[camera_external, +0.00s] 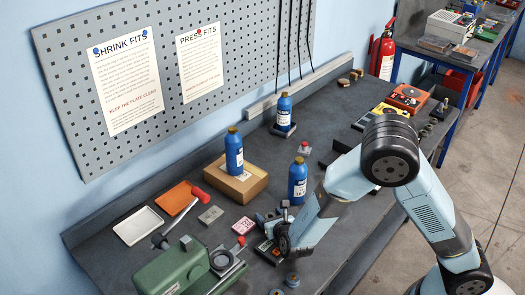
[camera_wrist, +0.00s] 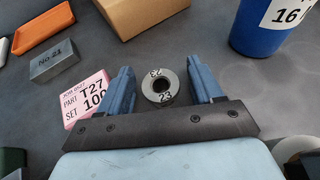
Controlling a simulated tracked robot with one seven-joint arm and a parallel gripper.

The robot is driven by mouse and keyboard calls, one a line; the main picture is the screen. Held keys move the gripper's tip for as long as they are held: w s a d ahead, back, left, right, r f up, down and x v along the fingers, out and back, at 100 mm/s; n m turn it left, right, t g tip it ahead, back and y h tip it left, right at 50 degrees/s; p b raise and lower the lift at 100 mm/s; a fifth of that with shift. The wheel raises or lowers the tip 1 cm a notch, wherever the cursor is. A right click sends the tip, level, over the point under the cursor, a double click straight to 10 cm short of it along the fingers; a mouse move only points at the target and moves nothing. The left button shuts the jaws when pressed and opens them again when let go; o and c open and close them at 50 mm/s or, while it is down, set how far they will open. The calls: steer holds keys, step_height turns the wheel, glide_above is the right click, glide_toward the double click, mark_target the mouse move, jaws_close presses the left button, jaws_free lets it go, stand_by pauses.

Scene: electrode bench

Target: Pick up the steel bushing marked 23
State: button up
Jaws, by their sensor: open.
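The steel bushing marked 23 (camera_wrist: 159,87) is a short grey ring with a dark central hole, and its number shows twice on its face. In the wrist view it sits between the two blue fingers of my gripper (camera_wrist: 158,72). The fingers are open, with a visible gap on each side of the bushing. In the external view my gripper (camera_external: 270,217) is low over the bench, right of the pink card; I cannot make out the bushing clearly there.
A blue bottle (camera_wrist: 264,25) stands at the right. A green machine (camera_external: 178,270) stands on the near bench.

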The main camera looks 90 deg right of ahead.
steer(key=c, duration=1.1)
steer(key=shift+r, duration=0.1)
